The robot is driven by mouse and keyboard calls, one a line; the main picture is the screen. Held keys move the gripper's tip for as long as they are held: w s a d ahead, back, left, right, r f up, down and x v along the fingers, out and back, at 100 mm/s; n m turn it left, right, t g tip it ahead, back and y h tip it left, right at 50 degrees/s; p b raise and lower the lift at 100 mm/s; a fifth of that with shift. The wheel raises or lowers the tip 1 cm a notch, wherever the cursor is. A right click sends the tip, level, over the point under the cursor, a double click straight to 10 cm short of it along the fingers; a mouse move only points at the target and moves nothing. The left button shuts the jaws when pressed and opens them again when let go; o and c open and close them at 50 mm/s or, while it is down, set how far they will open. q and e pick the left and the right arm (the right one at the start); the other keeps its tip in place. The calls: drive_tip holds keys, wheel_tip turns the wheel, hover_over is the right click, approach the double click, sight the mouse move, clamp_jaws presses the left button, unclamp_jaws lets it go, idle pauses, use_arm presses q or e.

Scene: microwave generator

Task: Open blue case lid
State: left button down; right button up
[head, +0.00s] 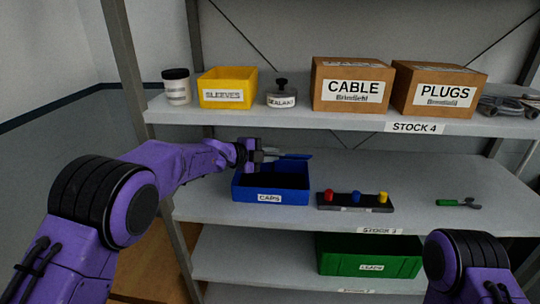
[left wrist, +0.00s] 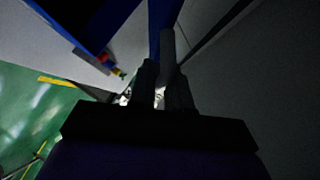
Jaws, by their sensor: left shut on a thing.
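The blue case (head: 270,196), labelled CAPS, stands on the middle shelf, and its dark inside shows from above. Its blue lid (head: 298,156) shows as a thin strip above the case's back edge, seen nearly edge-on. My left gripper (head: 268,154) is over the back of the case, shut on the lid. In the left wrist view the lid (left wrist: 160,22) is a narrow blue band beyond the fingers (left wrist: 163,80), and the case (left wrist: 88,18) is at the upper left. That view is dark, so the exact grip is hard to see. My right gripper is out of view.
A dark block with red, blue and yellow knobs (head: 355,208) sits right of the case. A green-handled tool (head: 458,203) lies farther right. A green bin (head: 370,258) is below. The middle shelf has free room at right.

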use_arm(q)
drive_tip(key=shift+w+r, duration=0.1)
drive_tip(key=shift+r, duration=0.15)
drive_tip(key=c, duration=1.2)
unclamp_jaws()
drive_tip(key=shift+c, duration=0.2)
drive_tip(key=shift+f, duration=0.1)
drive_tip(key=shift+a, duration=0.15)
drive_tip(key=b+v, duration=0.4)
drive_tip(key=v, duration=0.6)
